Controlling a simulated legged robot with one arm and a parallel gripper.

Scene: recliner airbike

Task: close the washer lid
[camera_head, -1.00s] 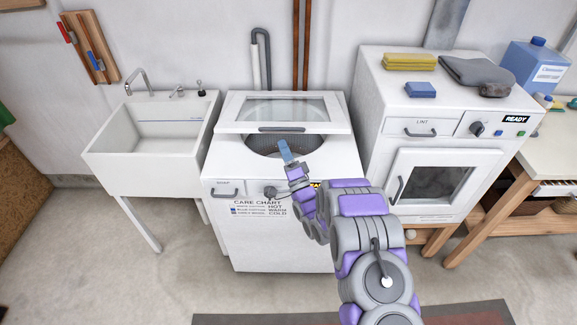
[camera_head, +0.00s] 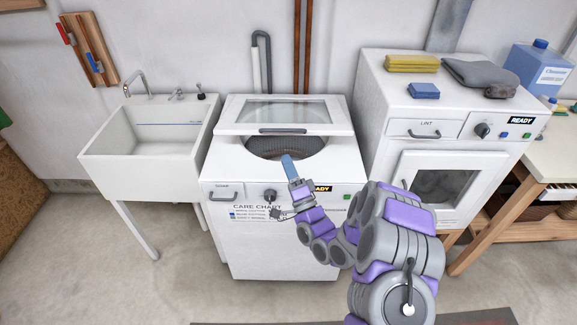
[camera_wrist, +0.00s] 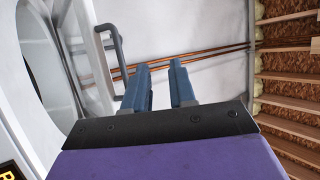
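The white washer (camera_head: 215,165) stands in the middle with its opening uncovered. Its lid (camera_head: 231,128), white with a glass pane (camera_head: 285,111), is raised and tilted back above the opening. A grey bar handle (camera_head: 283,131) runs along the lid's lower front edge. My gripper (camera_head: 287,158) is in front of the opening's front rim, below the lid handle in the picture and apart from it. In the wrist view its two blue fingers (camera_wrist: 158,68) are spread with a gap between them and hold nothing. The handle (camera_wrist: 116,58) shows left of the fingers.
A white sink (camera_head: 140,158) stands left of the washer. A dryer (camera_head: 372,110) stands on the right, with folded yellow cloth (camera_head: 411,63), a blue block (camera_head: 424,90) and grey cloth (camera_head: 478,74) on top. Copper pipes (camera_head: 301,45) run up the wall behind. Floor at front left is clear.

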